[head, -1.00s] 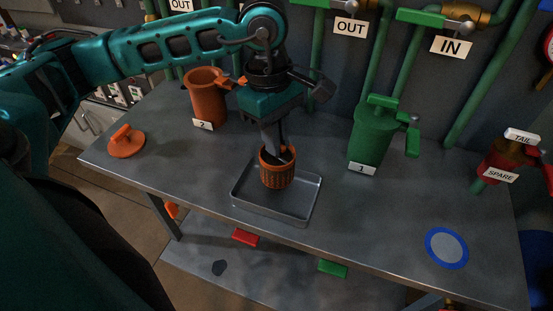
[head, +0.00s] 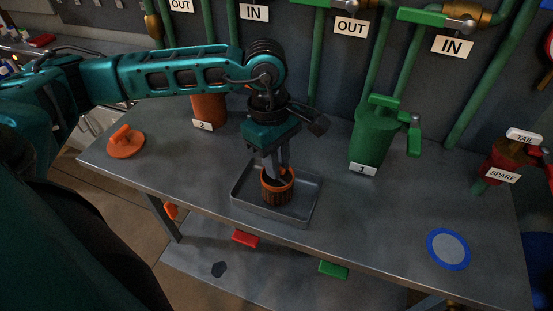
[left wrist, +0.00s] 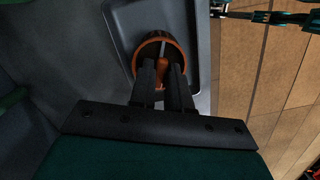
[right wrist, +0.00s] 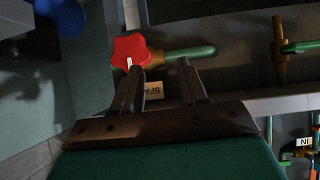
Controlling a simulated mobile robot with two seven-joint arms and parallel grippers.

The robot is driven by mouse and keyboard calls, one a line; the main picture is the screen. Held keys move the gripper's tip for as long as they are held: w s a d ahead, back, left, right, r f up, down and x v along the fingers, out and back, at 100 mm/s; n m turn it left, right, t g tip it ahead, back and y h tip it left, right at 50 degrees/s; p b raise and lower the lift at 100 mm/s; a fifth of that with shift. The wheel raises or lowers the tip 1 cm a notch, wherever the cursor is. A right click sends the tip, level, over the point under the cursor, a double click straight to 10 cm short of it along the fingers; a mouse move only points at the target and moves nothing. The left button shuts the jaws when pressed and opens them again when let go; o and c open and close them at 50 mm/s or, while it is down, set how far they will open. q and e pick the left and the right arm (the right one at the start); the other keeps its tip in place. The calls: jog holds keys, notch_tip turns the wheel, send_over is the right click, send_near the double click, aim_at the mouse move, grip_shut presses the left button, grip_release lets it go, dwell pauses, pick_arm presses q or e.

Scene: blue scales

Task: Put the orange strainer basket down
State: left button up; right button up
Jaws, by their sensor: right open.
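The orange strainer basket (head: 277,190) is upright inside the shallow grey metal tray (head: 307,196) on the workbench. I cannot tell whether its bottom touches the tray floor. My left gripper (head: 279,170) points down into the basket's open top. In the left wrist view the basket's orange rim (left wrist: 138,58) surrounds the fingertips, and the fingers (left wrist: 162,72) are closed around an upright orange piece in its middle. My right gripper (right wrist: 159,68) shows only in its wrist view, open and empty, with a red star-shaped knob (right wrist: 131,50) beyond its fingers.
An orange canister labelled 2 (head: 208,110) stands behind my left arm. A green canister labelled 1 (head: 372,143) stands right of the tray. An orange lid (head: 126,142) lies at left, and a blue-ringed disc (head: 447,248) at right. The bench between tray and disc is clear.

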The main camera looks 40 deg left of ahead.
pick_arm(q)
jog(key=o, duration=0.3)
jog(key=shift+o, duration=0.2)
notch_tip(320, 180, up, 12)
jog(key=a, duration=0.1)
jog(key=shift+a+r+p, duration=0.15)
jog(key=shift+a+p, duration=0.05)
jog(key=shift+p, duration=0.1)
dwell(0.5)
